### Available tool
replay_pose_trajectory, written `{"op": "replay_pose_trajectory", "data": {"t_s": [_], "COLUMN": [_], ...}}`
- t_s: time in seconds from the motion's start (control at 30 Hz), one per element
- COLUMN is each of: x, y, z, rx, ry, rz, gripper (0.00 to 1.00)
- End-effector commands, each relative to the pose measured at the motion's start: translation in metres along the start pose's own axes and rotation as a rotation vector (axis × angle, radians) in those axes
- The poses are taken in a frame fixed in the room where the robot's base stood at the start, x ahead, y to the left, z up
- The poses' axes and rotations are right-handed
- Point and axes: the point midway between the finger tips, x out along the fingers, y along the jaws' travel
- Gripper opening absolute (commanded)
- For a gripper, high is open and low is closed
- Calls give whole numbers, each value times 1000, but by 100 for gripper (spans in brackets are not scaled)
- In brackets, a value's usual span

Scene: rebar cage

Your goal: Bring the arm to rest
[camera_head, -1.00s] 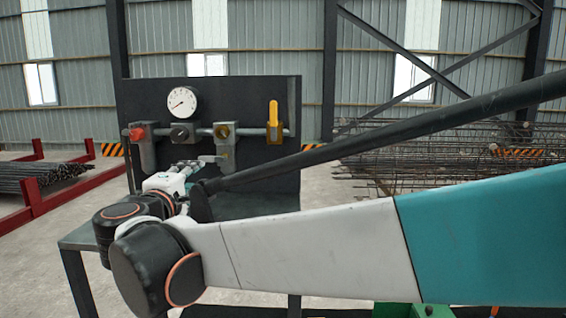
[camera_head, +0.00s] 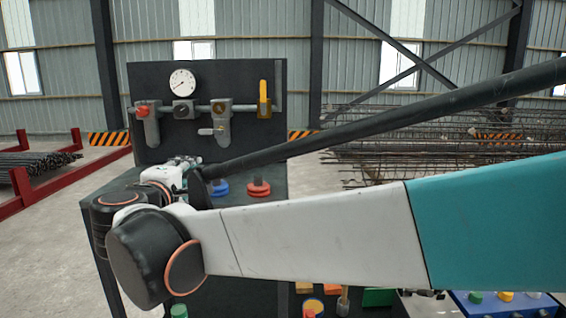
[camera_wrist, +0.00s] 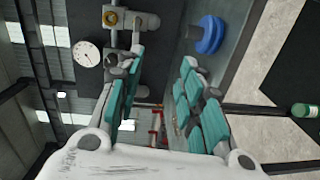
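My arm crosses the head view from the right to a dark elbow at the lower left. My gripper (camera_head: 182,172) is small there, partly hidden behind my own arm links, above the left part of the dark workbench (camera_head: 262,202). In the wrist view my gripper (camera_wrist: 163,60) shows two fingers with teal pads, spread apart, with nothing between them. The bench's dark back panel (camera_head: 205,142) carries a round white gauge (camera_head: 182,82) and valves, and stands beyond the gripper.
A blue disc-shaped object (camera_head: 219,189) and a red one (camera_head: 259,188) stand on the bench. Colored items and a blue box (camera_head: 500,305) show low in front. Red racks with bars (camera_head: 40,165) are at left, the rebar cage (camera_head: 430,150) at right.

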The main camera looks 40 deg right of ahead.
Motion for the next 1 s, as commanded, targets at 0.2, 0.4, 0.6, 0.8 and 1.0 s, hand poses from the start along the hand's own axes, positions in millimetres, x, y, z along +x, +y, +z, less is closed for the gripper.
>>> {"op": "replay_pose_trajectory", "data": {"t_s": [0.2, 0.4, 0.6, 0.8, 1.0], "x": [-2, -7, -26, -59, -98], "y": [-46, -108, -209, -313, -411], "z": [30, 66, 114, 152, 175], "rx": [62, 153, 314, 506, 712], "ry": [-24, -57, -107, -155, -194], "rz": [-89, -211, -403, -603, -791], "gripper": [35, 35, 35, 35, 35]}}
